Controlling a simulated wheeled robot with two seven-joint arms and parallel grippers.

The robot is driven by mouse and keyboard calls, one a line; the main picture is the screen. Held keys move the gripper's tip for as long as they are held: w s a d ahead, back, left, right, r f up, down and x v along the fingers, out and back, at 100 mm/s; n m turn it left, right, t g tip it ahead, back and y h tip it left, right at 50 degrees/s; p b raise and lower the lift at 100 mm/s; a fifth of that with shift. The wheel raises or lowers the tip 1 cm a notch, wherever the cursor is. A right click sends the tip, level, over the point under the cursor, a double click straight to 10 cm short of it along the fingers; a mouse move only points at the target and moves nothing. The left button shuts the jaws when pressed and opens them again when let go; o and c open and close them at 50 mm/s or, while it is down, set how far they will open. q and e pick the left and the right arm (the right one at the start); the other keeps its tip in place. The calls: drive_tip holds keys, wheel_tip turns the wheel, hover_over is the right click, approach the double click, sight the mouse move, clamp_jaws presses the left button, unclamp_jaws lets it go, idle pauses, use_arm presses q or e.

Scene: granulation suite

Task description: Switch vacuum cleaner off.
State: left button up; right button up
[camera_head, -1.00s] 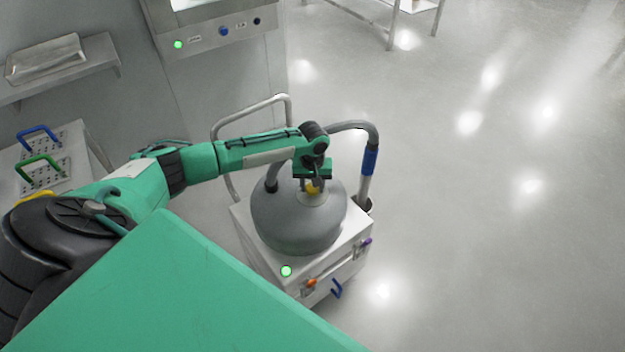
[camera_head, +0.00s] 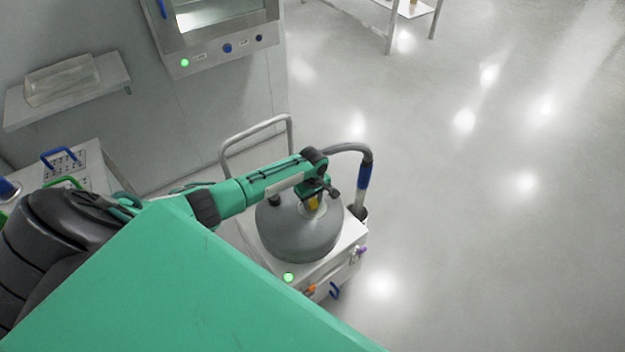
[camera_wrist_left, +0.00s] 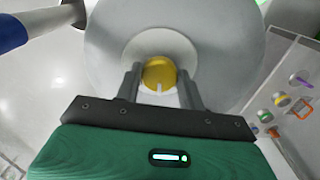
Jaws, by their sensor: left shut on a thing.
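The vacuum cleaner (camera_head: 295,236) has a grey dome on a white wheeled box, with a push handle behind it. A yellow knob (camera_wrist_left: 159,74) with a white mark sits in a pale round plate on top of the dome. My left gripper (camera_head: 314,200) is above the dome, shut on the yellow knob, with one finger on each side of it in the left wrist view (camera_wrist_left: 160,84). A green lamp (camera_head: 288,277) glows on the box's front corner. My right gripper is not in view.
The grey hose with a blue cuff (camera_head: 364,174) stands at the dome's right. Orange, blue and purple fittings (camera_head: 335,291) are on the box's side. A wall cabinet (camera_head: 225,40), a shelf (camera_head: 70,108) and a bench lie left. The floor (camera_head: 480,220) to the right is clear.

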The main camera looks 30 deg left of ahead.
use_arm(q)
drive_tip(key=n+p, duration=0.3)
drive_tip(key=shift+r+n+p, duration=0.25)
drive_tip(key=shift+n+p, duration=0.05)
drive_tip(key=shift+f+n+p, duration=0.1)
drive_tip(key=shift+n+p, duration=0.7)
drive_tip(key=shift+n, duration=0.3)
drive_tip(key=shift+f+n+p, duration=0.1)
drive_tip(key=shift+n+p, duration=0.4)
drive_tip(key=shift+n, duration=0.4)
drive_tip(key=shift+a, duration=0.1)
drive_tip(key=o, duration=1)
drive_tip(key=shift+c, duration=0.2)
